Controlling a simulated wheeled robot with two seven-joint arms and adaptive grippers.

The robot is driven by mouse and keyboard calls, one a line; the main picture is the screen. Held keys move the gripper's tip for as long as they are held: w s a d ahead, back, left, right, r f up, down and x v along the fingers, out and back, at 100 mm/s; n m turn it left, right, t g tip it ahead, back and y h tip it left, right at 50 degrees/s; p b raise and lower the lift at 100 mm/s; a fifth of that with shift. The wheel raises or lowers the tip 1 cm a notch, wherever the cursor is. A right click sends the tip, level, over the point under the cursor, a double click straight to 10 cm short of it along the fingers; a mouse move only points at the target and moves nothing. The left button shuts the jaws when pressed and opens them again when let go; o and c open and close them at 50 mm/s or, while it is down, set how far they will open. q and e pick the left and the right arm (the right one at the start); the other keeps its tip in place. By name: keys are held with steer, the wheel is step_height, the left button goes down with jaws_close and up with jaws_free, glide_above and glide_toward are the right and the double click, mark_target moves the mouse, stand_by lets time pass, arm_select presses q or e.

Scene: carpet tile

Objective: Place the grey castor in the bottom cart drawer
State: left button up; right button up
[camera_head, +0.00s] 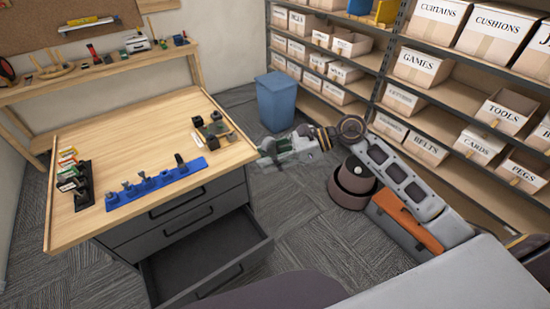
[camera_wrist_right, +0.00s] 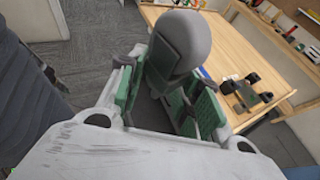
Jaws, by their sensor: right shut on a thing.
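My right gripper (camera_head: 268,157) is beyond the right edge of the workbench, low beside the cart. It is shut on the grey castor, which shows in the right wrist view (camera_wrist_right: 186,42) with a rounded grey wheel and a dark bracket between the green finger pads. In the head view the castor is too small to make out clearly. The bottom cart drawer (camera_head: 195,250) is pulled open under the bench top and looks empty where its inside shows. The castor is apart from the drawer, behind and to its right. My left gripper is not in view.
A blue bin (camera_head: 282,100) and shelves of labelled boxes stand behind. An orange toolbox (camera_head: 405,225) is on the floor at right.

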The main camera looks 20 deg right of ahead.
steer(key=a+r+n+g, duration=0.3)
steer(key=a+g, duration=0.1)
steer(key=a, duration=0.3)
steer(key=shift+a+r+n, duration=0.15)
steer(key=shift+r+n, duration=0.25)
stand_by(0.3)
steer(key=shift+g, duration=0.3)
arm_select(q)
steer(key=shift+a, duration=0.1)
